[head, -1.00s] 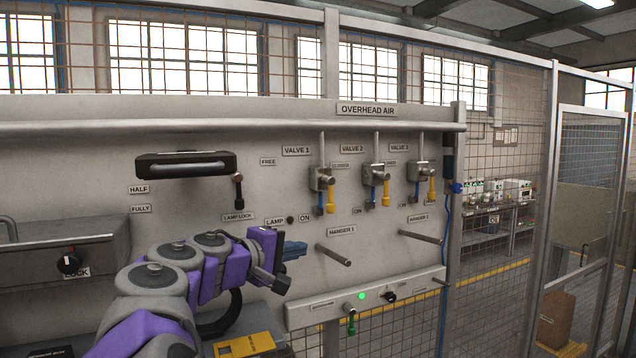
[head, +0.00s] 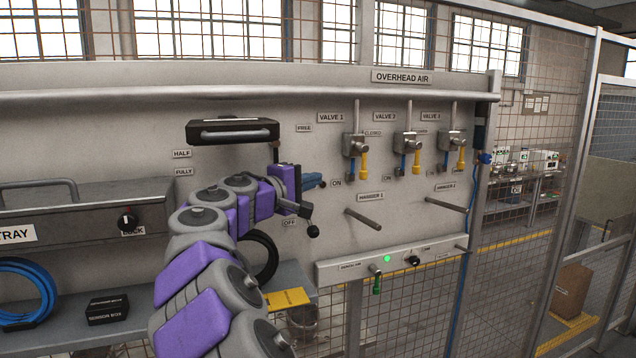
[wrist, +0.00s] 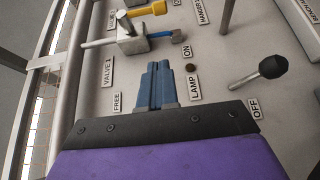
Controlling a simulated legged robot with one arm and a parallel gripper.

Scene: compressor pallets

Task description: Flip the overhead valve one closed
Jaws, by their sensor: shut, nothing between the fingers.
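Valve one (head: 355,145) is at the left of the row of three under the OVERHEAD AIR sign. Its yellow handle (head: 364,163) hangs down, beside the blue lower pipe. The valve body also shows in the wrist view (wrist: 130,42), with its yellow handle (wrist: 148,10) near the top edge. My gripper (head: 321,181) is left of and below valve one, in front of the panel. In the wrist view its blue fingers (wrist: 159,66) are together and empty, pointing toward the valve and apart from it.
Two similar valves (head: 407,145) stand to the right. Hanger pegs (head: 363,219) stick out below. A black-knobbed lever (wrist: 270,68) lies right of my fingers in the wrist view. A black handle unit (head: 232,132) is on the panel at upper left.

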